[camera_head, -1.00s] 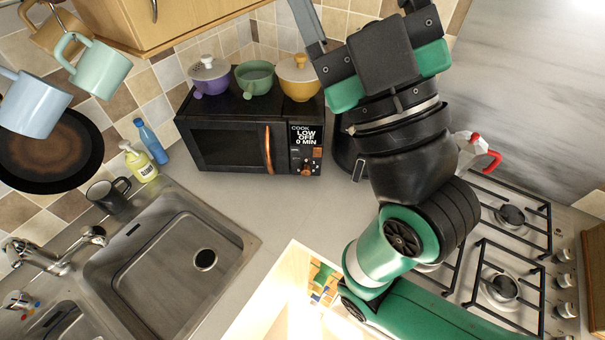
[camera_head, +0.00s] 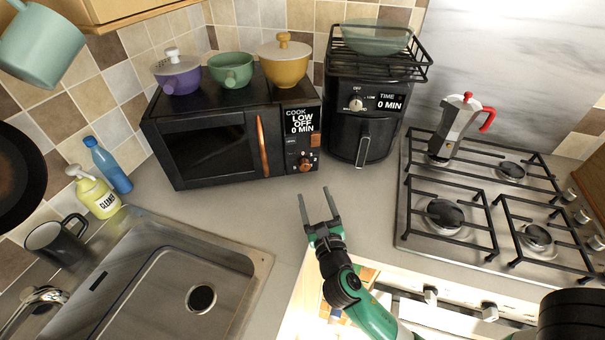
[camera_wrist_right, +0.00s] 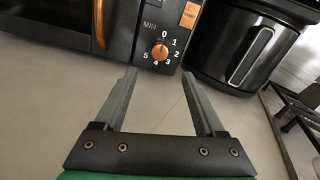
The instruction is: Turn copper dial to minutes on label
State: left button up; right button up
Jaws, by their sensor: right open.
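The black microwave (camera_head: 215,145) stands against the tiled wall. Its copper dial (camera_head: 305,165) is low on the right panel, below a label (camera_head: 299,121) reading "COOK LOW OFF 0 MIN". In the right wrist view the copper dial (camera_wrist_right: 160,51) is ringed by "MIN" and numbers 0 to 5; its exact pointing is hard to tell. My left gripper is out of view.
A black air fryer (camera_head: 362,120) with a "TIME 0 MIN" display stands right of the microwave. Lidded pots (camera_head: 285,66) sit on the microwave. A hob (camera_head: 490,195) with a moka pot (camera_head: 457,125) is at right, a sink (camera_head: 175,290) at left. The counter (camera_head: 235,205) before the microwave is clear.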

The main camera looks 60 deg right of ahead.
aim_at(305, 168)
jog(key=x, duration=1.1)
jog(key=shift+d+b, duration=0.1)
jog(key=shift+b, duration=0.3)
jog(key=shift+c, duration=0.4)
grip_shut()
